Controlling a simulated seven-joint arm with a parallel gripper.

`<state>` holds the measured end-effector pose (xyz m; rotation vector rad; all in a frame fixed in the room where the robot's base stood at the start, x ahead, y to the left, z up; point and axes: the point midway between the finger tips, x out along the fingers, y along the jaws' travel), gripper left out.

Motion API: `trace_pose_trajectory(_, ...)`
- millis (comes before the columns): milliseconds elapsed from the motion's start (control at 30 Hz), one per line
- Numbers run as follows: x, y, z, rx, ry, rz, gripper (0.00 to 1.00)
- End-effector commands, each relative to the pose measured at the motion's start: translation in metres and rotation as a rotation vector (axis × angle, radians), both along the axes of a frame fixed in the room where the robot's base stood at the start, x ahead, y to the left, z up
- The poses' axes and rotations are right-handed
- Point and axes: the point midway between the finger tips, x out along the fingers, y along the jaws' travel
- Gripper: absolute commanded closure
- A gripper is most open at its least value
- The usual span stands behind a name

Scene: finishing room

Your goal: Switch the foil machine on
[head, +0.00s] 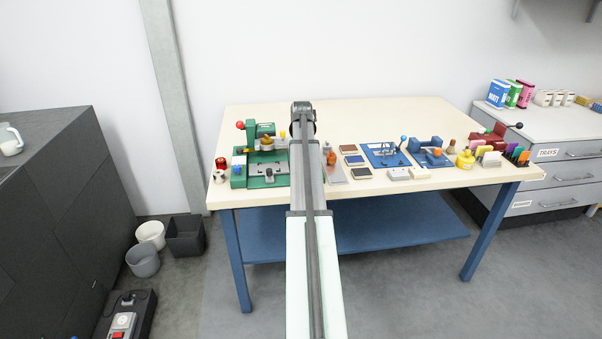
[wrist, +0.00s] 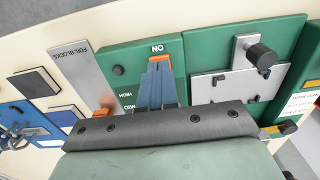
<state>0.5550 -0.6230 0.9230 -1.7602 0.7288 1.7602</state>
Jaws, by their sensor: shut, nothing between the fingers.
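The foil machine (head: 240,180) is a green unit at the left of the table in the head view, its right part hidden behind my arm. The wrist view shows its green top (wrist: 200,55) from above, with upside-down labels reading ON, HIGH and MED. An orange part (wrist: 166,63), apparently the switch, shows just below the ON label. My gripper (wrist: 157,65) is shut and empty, its blue-grey fingertips right at the orange part. They seem to touch it, but contact is not certain. The fingers cover the panel below it. In the head view my gripper is hidden behind my arm.
A grey plate marked FOIL BLOCKS (wrist: 80,60) lies beside the green panel, with an orange part near its lower end. A black knob (wrist: 262,57) stands on the machine's grey bed. Blue fixtures (head: 385,154) stand farther right. The table's back (head: 380,115) is clear.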

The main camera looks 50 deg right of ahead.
Motion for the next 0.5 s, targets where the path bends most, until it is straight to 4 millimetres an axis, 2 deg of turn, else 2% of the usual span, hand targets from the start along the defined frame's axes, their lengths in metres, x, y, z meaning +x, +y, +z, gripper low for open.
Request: trace_pose_trajectory(500,0.0000,0.0000,-0.0066,0.000,0.000,0.000,1.00)
